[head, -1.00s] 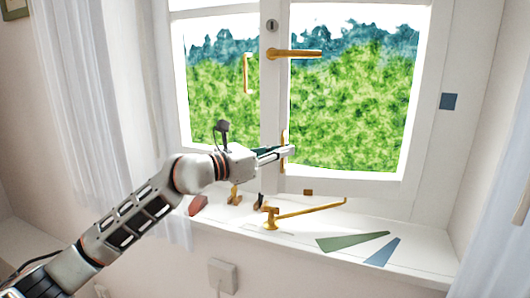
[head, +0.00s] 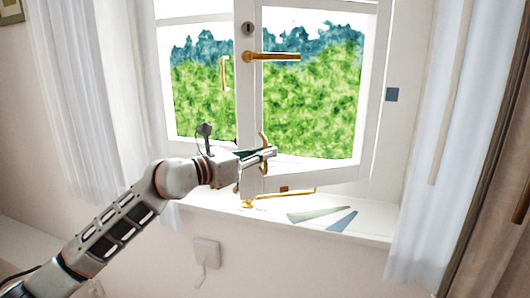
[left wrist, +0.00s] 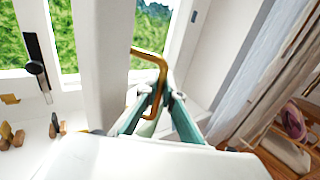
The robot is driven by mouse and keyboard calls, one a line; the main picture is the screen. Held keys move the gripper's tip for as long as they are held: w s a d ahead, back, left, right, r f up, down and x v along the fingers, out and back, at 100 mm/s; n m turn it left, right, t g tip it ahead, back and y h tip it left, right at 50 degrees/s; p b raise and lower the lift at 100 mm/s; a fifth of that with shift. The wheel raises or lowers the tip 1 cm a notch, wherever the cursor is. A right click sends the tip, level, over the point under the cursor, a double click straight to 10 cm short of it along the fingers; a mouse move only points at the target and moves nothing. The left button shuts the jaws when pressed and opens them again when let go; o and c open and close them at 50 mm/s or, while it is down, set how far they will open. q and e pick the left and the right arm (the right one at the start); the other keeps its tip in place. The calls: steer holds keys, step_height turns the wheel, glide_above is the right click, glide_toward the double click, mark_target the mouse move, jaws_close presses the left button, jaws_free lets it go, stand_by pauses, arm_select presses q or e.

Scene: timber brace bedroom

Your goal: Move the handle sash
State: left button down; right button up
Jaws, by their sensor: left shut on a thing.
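The handle sash (head: 310,172) is the right white window sash, with a brass lever handle (head: 272,57) high on its left stile. A curved brass pull (head: 263,139) sits lower on that stile. My left gripper (head: 270,153) is shut on this pull. In the left wrist view, the pull (left wrist: 153,52) comes down between my green-sided fingers (left wrist: 158,103). The sash's lower left corner projects inward over the sill, so it stands partly open. My right gripper is out of view.
The sill (head: 372,236) carries a brass stay (head: 275,197) under the sash, and green (head: 313,214) and blue (head: 342,221) wedge shapes. Small wooden pieces (left wrist: 12,135) show in the left wrist view. White curtains hang left (head: 100,100) and right (head: 425,190).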

arm_select(q)
steer(key=shift+s+d, duration=0.3)
steer(key=shift+s, duration=0.25)
steer(key=c, duration=2.2)
jaws_free()
steer(key=shift+s+a, duration=0.1)
steer(key=shift+a, duration=0.05)
steer(key=v, duration=1.1)
steer(key=shift+s+a, duration=0.25)
